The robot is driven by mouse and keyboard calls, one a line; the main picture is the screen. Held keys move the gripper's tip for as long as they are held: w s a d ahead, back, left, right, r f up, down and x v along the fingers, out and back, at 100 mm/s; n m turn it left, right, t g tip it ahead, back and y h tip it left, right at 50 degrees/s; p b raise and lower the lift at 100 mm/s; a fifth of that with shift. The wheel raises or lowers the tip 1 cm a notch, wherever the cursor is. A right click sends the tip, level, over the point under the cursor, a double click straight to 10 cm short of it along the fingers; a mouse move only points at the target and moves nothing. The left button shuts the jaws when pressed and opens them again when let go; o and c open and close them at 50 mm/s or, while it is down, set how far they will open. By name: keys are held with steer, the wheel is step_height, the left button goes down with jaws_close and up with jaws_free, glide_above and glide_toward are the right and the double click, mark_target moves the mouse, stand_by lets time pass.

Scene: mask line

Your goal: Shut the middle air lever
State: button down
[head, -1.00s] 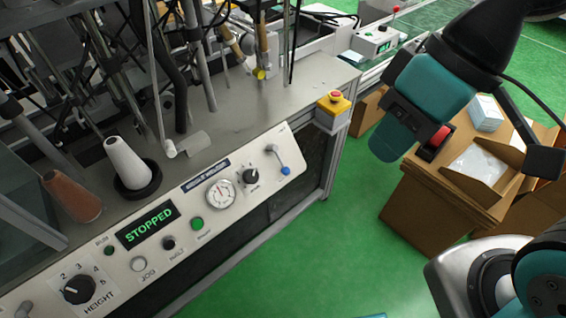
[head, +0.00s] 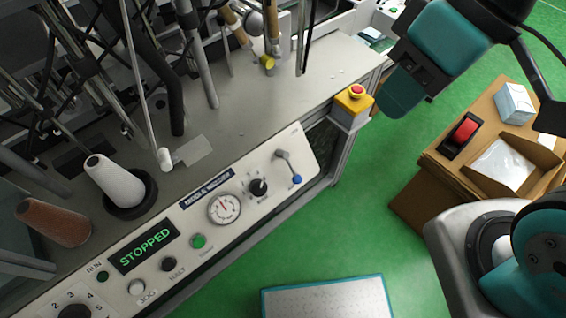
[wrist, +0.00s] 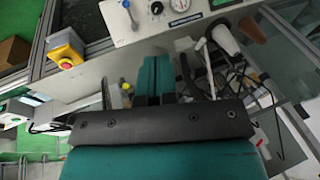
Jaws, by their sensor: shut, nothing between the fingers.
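A lever with a blue knob (head: 297,179) is on the right end of the sloped control panel, its arm slanting down to the right. It also shows at the top of the wrist view (wrist: 125,4). I cannot tell if it is the middle air lever; no row of levers is clear. My gripper (head: 396,105) is at the upper right, above and right of the panel and apart from it. In the wrist view its teal fingers (wrist: 153,75) are together and empty.
A yellow box with a red stop button (head: 355,93) stands at the machine's corner, close to my gripper in the picture. Cones, rods and hoses crowd the left. Cardboard boxes (head: 430,208) stand right. A teal-edged platform (head: 325,299) is at the bottom. Green floor lies between.

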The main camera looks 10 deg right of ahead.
steer(key=shift+f, duration=0.1)
steer(key=w+a+f+m+h+b, duration=0.1)
steer(key=w+a+f+h+b, duration=0.1)
steer(key=f, duration=0.7)
steer(key=w+a+f+m+t+h+b, duration=0.1)
steer(key=w+a+f+m+h+b, duration=0.1)
steer(key=a+f, duration=0.5)
steer(key=w+a+f+m+t+h+b, duration=0.1)
steer(key=w+a+f+h+b, duration=0.3)
steer(key=f+b, duration=0.3)
step_height(320, 180, down, 4)
steer(key=shift+w+a+r+m+b, duration=0.1)
steer(key=shift+w+a+m+b, duration=0.3)
steer(key=shift+w+a, duration=0.1)
steer(key=x, duration=1)
steer(key=shift+w+d, duration=0.1)
steer(key=shift+w, duration=0.05)
